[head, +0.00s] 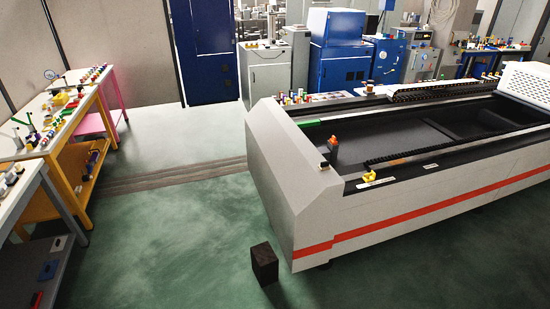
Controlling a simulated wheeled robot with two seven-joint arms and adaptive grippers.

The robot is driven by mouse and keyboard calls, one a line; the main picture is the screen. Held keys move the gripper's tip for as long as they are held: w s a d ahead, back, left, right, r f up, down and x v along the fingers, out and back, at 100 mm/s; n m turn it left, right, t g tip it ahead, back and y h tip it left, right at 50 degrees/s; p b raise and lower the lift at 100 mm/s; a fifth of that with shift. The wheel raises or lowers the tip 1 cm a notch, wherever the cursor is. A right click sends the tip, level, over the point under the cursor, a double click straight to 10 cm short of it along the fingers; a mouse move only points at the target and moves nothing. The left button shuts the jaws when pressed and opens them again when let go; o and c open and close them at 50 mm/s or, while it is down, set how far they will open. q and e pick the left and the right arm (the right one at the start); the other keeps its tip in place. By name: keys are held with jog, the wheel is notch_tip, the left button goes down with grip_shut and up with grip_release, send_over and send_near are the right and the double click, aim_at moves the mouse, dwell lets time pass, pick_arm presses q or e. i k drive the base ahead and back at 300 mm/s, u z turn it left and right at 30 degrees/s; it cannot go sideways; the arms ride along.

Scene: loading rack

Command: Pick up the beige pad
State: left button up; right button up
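I cannot make out a beige pad in the head view. Many small coloured items lie on the tables and on the machine, too small to tell apart. Neither of my grippers is in view.
A long white machine with a red stripe (440,203) fills the right. A dark block (265,263) stands on the green floor by its near corner. Blue and grey cabinets (336,72) stand behind. The floor between is clear.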

aim_at(324, 166)
jog(key=u, duration=0.25)
jog(key=i, duration=1.95)
jog(key=z, duration=0.85)
